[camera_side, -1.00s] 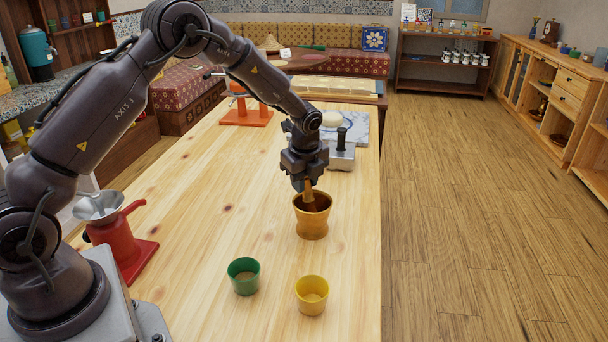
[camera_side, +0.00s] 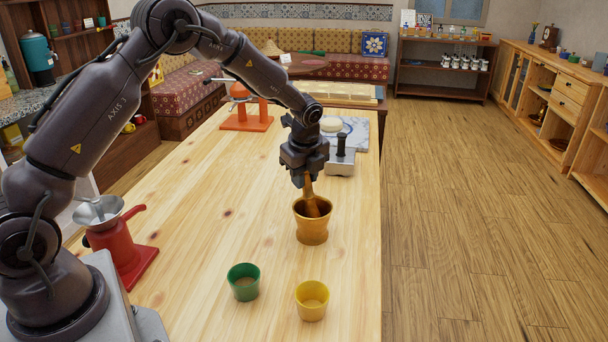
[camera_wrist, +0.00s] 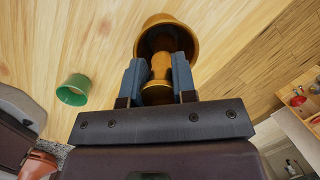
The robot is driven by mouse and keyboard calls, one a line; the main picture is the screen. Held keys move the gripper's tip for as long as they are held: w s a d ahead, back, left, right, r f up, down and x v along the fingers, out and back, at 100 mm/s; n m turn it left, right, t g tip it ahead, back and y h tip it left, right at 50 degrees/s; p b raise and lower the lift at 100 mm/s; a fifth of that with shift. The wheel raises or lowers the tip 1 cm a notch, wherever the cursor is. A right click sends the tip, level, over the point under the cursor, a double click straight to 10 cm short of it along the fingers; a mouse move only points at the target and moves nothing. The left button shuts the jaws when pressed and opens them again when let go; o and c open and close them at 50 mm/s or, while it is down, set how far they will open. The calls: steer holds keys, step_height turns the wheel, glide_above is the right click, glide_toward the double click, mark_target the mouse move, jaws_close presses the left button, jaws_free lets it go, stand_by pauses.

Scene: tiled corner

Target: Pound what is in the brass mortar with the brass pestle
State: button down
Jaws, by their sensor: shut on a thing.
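The brass mortar (camera_side: 312,228) stands upright on the wooden table, and its rim also shows in the wrist view (camera_wrist: 150,22). The brass pestle (camera_side: 311,197) reaches down into the mortar, leaning slightly. In the wrist view the pestle (camera_wrist: 160,70) lies between the two fingers. My gripper (camera_side: 304,180) is directly above the mortar and shut on the pestle's upper end. The fingers also show in the wrist view (camera_wrist: 158,82). The mortar's contents and the pestle's lower tip are hidden inside it.
A green cup (camera_side: 243,282) and a yellow cup (camera_side: 311,301) stand in front of the mortar. A red grinder (camera_side: 118,245) stands at the left. A grey press with a black handle (camera_side: 341,160) is behind the mortar, near the table's right edge. The table's middle left is clear.

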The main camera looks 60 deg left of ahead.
steer(key=shift+d+x, duration=0.15)
steer(key=shift+x, duration=0.55)
steer(key=shift+d+x, duration=0.1)
steer(key=shift+x, duration=0.55)
steer(key=shift+a+v, duration=0.15)
steer(key=shift+v, duration=0.6)
steer(key=shift+a+v, duration=0.15)
steer(key=shift+v, duration=0.65)
steer(key=shift+f, duration=0.1)
steer(key=shift+d+x, duration=0.15)
steer(key=shift+x, duration=0.55)
steer(key=shift+d+x, duration=0.1)
steer(key=shift+x, duration=0.55)
steer(key=shift+a+v, duration=0.15)
steer(key=shift+v, duration=0.55)
steer(key=shift+a+v, duration=0.1)
steer(key=shift+v, duration=0.65)
steer(key=shift+w, duration=0.1)
steer(key=shift+f, duration=0.1)
